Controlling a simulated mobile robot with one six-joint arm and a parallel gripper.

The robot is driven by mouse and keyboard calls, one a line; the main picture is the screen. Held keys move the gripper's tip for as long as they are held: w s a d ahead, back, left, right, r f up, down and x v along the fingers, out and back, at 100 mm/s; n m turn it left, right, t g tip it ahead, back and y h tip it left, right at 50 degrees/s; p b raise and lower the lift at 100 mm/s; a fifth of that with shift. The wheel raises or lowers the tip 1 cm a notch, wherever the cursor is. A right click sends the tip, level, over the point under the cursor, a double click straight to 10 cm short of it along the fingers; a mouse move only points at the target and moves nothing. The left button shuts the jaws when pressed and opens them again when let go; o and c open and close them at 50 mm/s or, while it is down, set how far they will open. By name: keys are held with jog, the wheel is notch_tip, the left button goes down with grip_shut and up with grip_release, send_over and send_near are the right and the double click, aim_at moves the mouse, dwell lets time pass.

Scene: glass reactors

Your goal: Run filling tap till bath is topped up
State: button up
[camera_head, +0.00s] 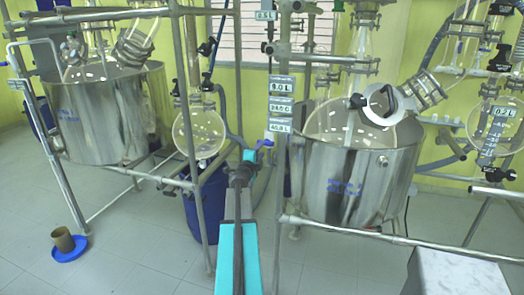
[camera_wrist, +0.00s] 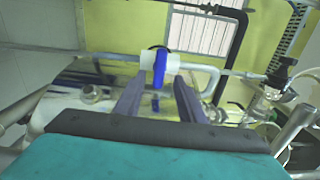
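The filling tap has a blue handle (camera_wrist: 159,68) on a white body (camera_wrist: 174,63), in the upper middle of the wrist view. In the head view the blue handle (camera_head: 264,144) shows small, just beyond my gripper (camera_head: 249,160). In the wrist view my gripper (camera_wrist: 158,88) is open, its two dark fingers pointing at the tap with the handle lying between their tips in the picture. I cannot tell whether they touch it. A steel bath (camera_head: 340,185) stands at the right and another steel bath (camera_head: 98,125) at the left. Their water levels are not clear.
Stacked readout labels (camera_head: 282,104) hang by the right bath; the top one seems to read 9.0 L. Metal frame posts (camera_head: 190,120) and a round glass flask (camera_head: 198,133) stand left of my arm. A blue dish (camera_head: 69,248) with a brown cup lies on the floor.

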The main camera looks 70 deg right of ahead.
jog(key=a+b, duration=0.1)
jog(key=a, duration=0.7)
jog(key=shift+s+a, duration=0.3)
jog(key=shift+a, duration=0.05)
jog(key=shift+w, duration=0.1)
dwell(0.3)
